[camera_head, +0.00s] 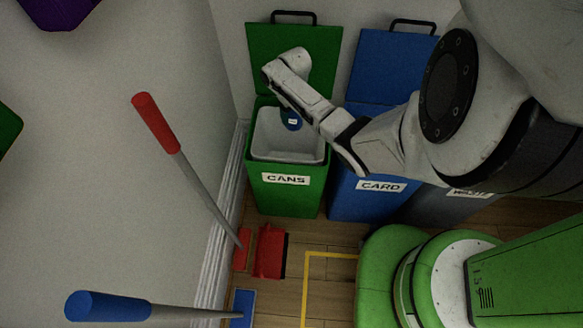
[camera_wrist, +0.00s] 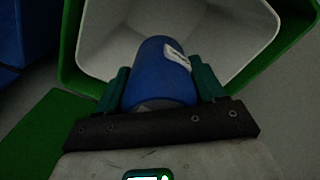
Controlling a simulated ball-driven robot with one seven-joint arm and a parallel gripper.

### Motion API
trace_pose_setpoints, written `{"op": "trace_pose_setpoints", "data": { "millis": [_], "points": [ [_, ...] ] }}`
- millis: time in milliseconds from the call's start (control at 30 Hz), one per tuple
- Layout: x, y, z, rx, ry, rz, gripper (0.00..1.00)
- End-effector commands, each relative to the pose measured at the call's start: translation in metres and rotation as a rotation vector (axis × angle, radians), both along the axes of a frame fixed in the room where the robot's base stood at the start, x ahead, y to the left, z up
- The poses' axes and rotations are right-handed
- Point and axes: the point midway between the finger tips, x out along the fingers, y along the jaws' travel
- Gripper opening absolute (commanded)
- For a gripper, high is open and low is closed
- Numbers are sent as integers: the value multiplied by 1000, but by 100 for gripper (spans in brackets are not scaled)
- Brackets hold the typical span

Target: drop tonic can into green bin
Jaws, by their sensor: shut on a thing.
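The tonic can (camera_wrist: 160,72) is blue with a white label patch. In the wrist view it sits between the two teal fingers of my gripper (camera_wrist: 160,88), which is shut on it. In the head view a small part of the can (camera_head: 291,121) shows below my gripper, over the open mouth of the green bin (camera_head: 284,195). The green bin is labelled CANS, has a pale grey liner and its lid is raised against the wall. The bin's green rim also shows in the wrist view (camera_wrist: 69,40). My fingertips are hidden in the head view.
A blue bin (camera_head: 357,203) labelled CARD stands just right of the green bin, its lid raised. A grey bin (camera_head: 440,205) stands further right, partly hidden. A red-handled tool (camera_head: 190,180) and a blue-handled tool (camera_head: 110,306) are at the left. Yellow tape (camera_head: 305,285) marks the wooden floor.

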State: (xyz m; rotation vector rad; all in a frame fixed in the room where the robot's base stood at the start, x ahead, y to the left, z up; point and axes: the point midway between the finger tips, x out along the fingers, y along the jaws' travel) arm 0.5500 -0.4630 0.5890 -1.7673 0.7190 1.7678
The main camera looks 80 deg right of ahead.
Motion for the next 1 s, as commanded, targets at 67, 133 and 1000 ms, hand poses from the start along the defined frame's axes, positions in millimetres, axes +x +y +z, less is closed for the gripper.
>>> {"op": "trace_pose_setpoints", "data": {
  "millis": [67, 133, 1000],
  "points": [
    [0, 0, -16, 0, 0, 1, 40],
    [0, 0, -23, -1, 0, 0, 40],
    [0, 0, -48, -1, 1, 1, 81]
  ]
}}
